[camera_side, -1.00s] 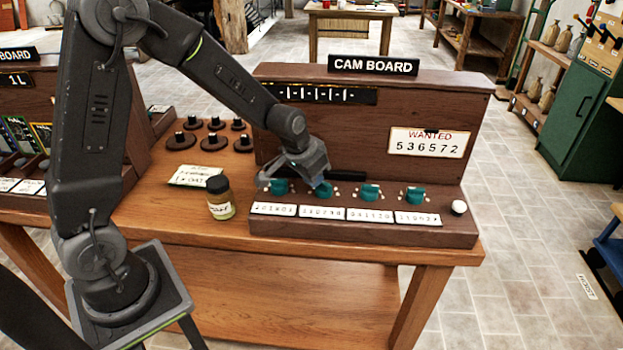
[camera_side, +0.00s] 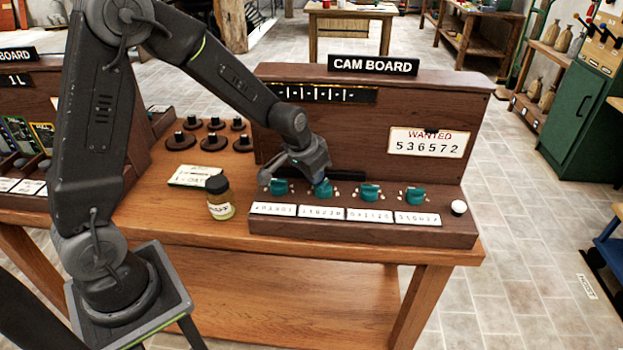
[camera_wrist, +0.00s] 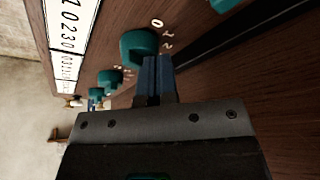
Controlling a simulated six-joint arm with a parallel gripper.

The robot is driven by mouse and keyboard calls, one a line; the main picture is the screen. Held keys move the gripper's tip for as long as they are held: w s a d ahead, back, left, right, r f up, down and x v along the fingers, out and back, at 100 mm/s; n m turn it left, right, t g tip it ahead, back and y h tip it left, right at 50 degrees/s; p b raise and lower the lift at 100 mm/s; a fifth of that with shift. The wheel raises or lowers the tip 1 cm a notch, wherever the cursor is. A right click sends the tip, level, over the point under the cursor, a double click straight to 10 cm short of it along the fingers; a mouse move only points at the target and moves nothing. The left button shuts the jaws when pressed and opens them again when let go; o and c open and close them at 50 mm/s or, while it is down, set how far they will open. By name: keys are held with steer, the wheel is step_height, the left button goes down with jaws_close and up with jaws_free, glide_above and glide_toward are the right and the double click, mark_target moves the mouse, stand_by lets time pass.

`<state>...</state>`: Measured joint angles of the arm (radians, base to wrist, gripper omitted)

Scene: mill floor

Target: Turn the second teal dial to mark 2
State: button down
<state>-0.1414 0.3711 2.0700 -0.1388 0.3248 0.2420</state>
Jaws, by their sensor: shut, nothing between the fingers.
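The second teal dial (camera_side: 323,190) is on the sloped front of the cam board, in a row of teal dials. In the wrist view it is the large teal knob (camera_wrist: 138,45), with the marks 0, 1 and 2 beside it. I cannot tell which mark it points to. My gripper (camera_side: 319,181) is shut and empty, with its fingertips right at this dial, covering part of it from the side. In the wrist view the blue fingers (camera_wrist: 157,72) overlap the dial's edge; whether they touch it is unclear.
The first dial (camera_side: 279,187) is left of it; the third (camera_side: 369,192) and fourth (camera_side: 414,195) are right. Number cards (camera_side: 320,213) lie below. A white button (camera_side: 459,207) is at the right end. A jar (camera_side: 220,198) stands left of the board; dark knobbed discs (camera_side: 213,142) lie behind it.

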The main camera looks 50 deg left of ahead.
mark_target(306, 187)
steer(key=shift+d, duration=0.15)
steer(key=shift+s+d, duration=0.35)
steer(key=shift+d, duration=0.35)
steer(key=a, duration=0.1)
steer(key=s+a, duration=0.2)
steer(key=a, duration=0.1)
steer(key=s+a+r, duration=0.2)
steer(key=a+r, duration=0.1)
steer(key=r, duration=0.6)
steer(key=s+d+r, duration=0.3)
steer(key=s+d, duration=0.2)
steer(key=s, duration=0.4)
steer(key=s+d+r+t, duration=0.1)
steer(key=s+d+r, duration=0.3)
steer(key=s, duration=0.6)
steer(key=shift+d+r, duration=0.3)
steer(key=shift+d, duration=0.65)
steer(key=c, duration=1.9)
jaws_free()
